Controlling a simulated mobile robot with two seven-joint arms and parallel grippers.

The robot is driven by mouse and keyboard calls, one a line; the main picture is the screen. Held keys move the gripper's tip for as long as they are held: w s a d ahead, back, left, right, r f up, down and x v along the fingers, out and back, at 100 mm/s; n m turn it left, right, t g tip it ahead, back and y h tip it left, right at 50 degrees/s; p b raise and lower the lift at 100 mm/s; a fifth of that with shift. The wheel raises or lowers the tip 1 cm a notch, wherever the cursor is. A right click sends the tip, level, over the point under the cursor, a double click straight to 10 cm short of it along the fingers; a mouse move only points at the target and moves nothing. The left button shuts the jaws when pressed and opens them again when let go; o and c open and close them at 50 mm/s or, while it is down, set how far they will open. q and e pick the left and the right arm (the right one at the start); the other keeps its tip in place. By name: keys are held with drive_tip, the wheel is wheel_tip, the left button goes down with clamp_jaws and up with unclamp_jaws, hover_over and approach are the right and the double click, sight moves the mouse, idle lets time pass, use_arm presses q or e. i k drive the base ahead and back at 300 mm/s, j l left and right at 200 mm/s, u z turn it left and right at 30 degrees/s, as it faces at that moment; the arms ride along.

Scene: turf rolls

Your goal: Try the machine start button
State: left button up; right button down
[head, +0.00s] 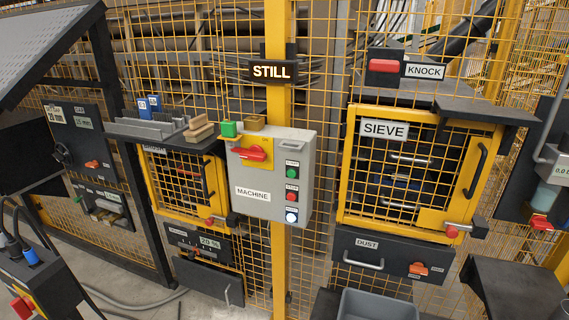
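The grey MACHINE box (252,208) is fixed to a yellow post in the middle of the head view. A red rotary handle (252,153) on a yellow plate sits on the box's front face, turned roughly level. The sign (271,71) above the box reads STILL in lit letters. Neither of my grippers is in view.
Yellow mesh fencing stands behind the box. A SIEVE door (384,129) is closed at the right, with a red KNOCK button (383,65) above and a DUST drawer (367,243) below. A shelf (150,129) with blocks is at the left. A grey bin (376,305) stands at the bottom.

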sight(292, 173)
drive_tip(key=i+j+z, duration=0.2)
drive_tip(key=i+j, duration=0.75)
